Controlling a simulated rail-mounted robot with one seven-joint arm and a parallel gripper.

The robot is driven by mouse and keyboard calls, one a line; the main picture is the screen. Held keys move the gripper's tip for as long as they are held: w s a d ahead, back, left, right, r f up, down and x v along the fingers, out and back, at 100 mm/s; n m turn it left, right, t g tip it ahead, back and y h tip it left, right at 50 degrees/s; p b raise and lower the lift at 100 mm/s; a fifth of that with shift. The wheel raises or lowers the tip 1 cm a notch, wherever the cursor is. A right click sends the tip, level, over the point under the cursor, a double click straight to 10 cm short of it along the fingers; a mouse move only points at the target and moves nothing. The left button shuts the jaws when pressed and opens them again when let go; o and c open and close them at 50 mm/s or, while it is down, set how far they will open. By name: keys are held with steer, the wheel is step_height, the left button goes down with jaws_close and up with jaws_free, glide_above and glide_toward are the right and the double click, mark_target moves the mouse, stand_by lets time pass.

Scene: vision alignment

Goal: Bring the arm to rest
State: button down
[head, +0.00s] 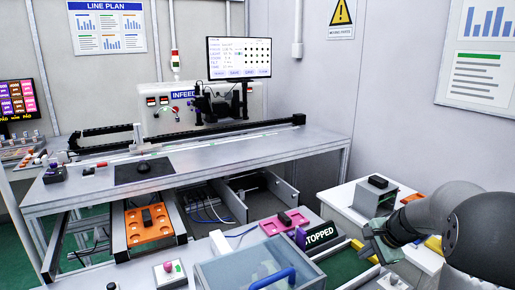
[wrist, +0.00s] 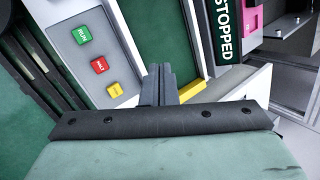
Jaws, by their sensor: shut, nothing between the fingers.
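My gripper (wrist: 158,84) shows in the wrist view with its two dark fingers together and nothing between them. In the head view my gripper (head: 372,256) is at the lower right, at the end of my grey arm, which comes in from the right edge. It hangs above the green belt area (head: 345,266), and I see no contact with anything. In the wrist view a light panel with a green RUN button (wrist: 82,35), a red button (wrist: 99,65) and a yellow button (wrist: 115,90) lies left of the fingers.
A STOPPED sign (head: 321,235) stands left of my gripper. A clear-lidded box with a blue handle (head: 272,279) is at the front. A white table (head: 340,196) with small parts lies behind my arm. The long grey bench (head: 220,152) with a monitor (head: 239,58) is farther back.

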steer(key=s+a+r+n+g+h, duration=0.1)
steer(key=s+a+r+n+g, duration=0.15)
steer(key=s+a+n, duration=0.95)
steer(key=s+a+f+n+g+h, duration=0.1)
steer(key=s+a, duration=0.1)
steer(key=s, duration=0.7)
steer(key=s+a+f+n+g+h, duration=0.1)
steer(key=s+a+n, duration=0.1)
steer(key=s, duration=0.6)
steer(key=shift+s+a+f, duration=0.25)
steer(key=shift+s, duration=0.15)
